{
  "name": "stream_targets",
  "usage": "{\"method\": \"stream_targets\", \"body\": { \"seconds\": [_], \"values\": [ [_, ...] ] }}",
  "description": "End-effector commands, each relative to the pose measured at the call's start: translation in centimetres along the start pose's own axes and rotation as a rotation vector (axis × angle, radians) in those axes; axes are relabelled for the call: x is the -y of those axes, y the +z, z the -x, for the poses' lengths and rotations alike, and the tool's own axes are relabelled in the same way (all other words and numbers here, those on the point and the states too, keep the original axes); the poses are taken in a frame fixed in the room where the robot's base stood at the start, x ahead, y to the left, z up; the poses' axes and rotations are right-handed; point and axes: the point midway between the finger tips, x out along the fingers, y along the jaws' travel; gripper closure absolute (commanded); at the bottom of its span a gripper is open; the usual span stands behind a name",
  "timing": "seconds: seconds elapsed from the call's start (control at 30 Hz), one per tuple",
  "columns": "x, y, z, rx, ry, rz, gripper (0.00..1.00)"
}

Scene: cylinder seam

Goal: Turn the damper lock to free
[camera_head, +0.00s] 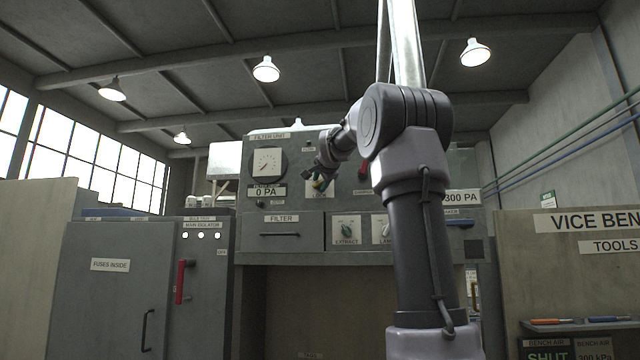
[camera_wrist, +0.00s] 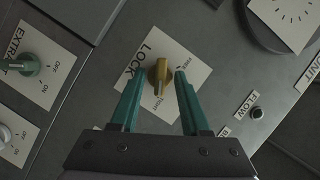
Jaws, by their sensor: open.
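The damper lock is a yellow knob (camera_wrist: 159,76) on a white plate (camera_wrist: 140,52) marked LOCK, FREE and TIGHT in the wrist view. My gripper (camera_wrist: 157,80) is open, its two green fingers on either side of the knob. I cannot tell whether either finger touches it. The knob's ridge runs roughly along the picture's vertical, its lower end near the TIGHT mark. In the head view my gripper (camera_head: 318,180) is at the filter unit's panel, in front of the LOCK plate (camera_head: 322,192), and largely hides the knob.
The EXTRACT knob (camera_wrist: 24,64) is at left in the wrist view, and the FLOW button (camera_wrist: 257,112) at right. A gauge (camera_head: 266,163) reading 0 PA is left of my gripper. The isolator cabinet (camera_head: 120,285) with a red handle (camera_head: 181,281) stands at left. A bench (camera_head: 565,265) stands right.

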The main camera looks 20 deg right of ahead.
Motion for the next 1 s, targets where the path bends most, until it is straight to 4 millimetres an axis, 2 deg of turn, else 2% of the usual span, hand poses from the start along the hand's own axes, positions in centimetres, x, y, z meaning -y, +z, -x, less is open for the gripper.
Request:
{"method": "stream_targets", "body": {
  "seconds": [0.2,0.23,0.33,0.37,0.73,1.0],
  "values": [
    [0.02,-0.01,-0.02,0.000,0.000,0.000,0.54],
    [0.03,0.00,-0.02,0.000,0.000,0.000,0.58],
    [0.02,0.00,-0.01,0.000,0.000,0.000,0.96],
    [0.02,0.00,-0.01,0.000,0.000,0.000,1.00],
    [0.06,0.01,0.00,0.000,0.011,0.027,1.00],
    [0.25,0.12,-0.04,0.002,0.067,0.163,1.00]
  ]
}}
